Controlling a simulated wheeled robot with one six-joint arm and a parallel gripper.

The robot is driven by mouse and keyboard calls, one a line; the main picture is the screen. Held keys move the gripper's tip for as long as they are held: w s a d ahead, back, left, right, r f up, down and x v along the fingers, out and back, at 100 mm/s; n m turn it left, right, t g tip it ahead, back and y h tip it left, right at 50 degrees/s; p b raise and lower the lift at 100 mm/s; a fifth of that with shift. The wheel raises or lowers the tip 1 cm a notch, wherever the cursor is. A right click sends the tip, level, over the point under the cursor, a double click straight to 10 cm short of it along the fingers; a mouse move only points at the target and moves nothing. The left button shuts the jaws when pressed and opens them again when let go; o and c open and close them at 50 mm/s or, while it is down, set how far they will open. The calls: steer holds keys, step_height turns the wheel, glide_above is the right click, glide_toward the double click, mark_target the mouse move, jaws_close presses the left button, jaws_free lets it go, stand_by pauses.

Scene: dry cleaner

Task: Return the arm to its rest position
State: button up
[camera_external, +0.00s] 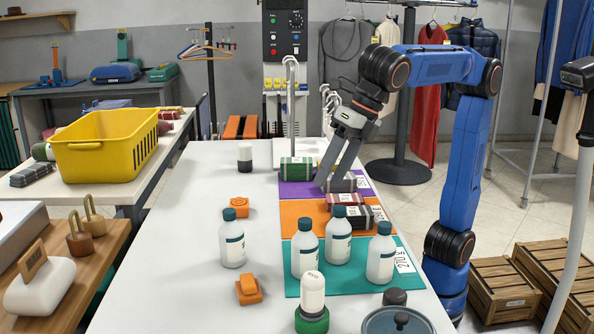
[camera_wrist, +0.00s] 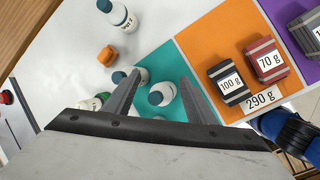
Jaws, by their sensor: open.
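My arm rises from its base at the right of the table in the external view and bends over at the top. My gripper (camera_external: 337,172) points down over the far part of the table, in line with the purple mat (camera_external: 295,190); its exact height is unclear. In the wrist view my gripper (camera_wrist: 160,76) has its fingers apart with nothing held between them. A dark grey bundle (camera_external: 345,183) lies on the purple mat, close to the fingertips in the external picture. I cannot tell any contact. The same grey bundle shows in the wrist view (camera_wrist: 308,30).
The orange mat (camera_external: 290,222) bears a red bundle (camera_external: 345,199) and a dark bundle (camera_external: 359,217). White bottles stand on and beside the teal mat (camera_external: 345,275). A green bundle (camera_external: 298,170) lies on purple. A yellow basket (camera_external: 105,150) stands left.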

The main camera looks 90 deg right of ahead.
steer(key=s+d+f+m, duration=0.4)
steer(key=s+d+m, duration=0.3)
steer(key=d, duration=0.4)
steer(key=s+d+f+m, duration=0.4)
steer(key=s+d+m, duration=0.2)
steer(key=d, duration=0.5)
steer(key=s+d+f+m+h, duration=0.1)
steer(key=s+d+f+m, duration=0.7)
steer(key=s+f+m, duration=0.3)
steer(key=f+m, duration=0.2)
steer(key=f, duration=0.1)
steer(key=s+f+m, duration=0.1)
steer(key=f, duration=0.1)
steer(key=shift+s+a+f+y, duration=0.1)
steer(key=shift+a+f+y, duration=0.05)
steer(key=shift+a+y, duration=0.2)
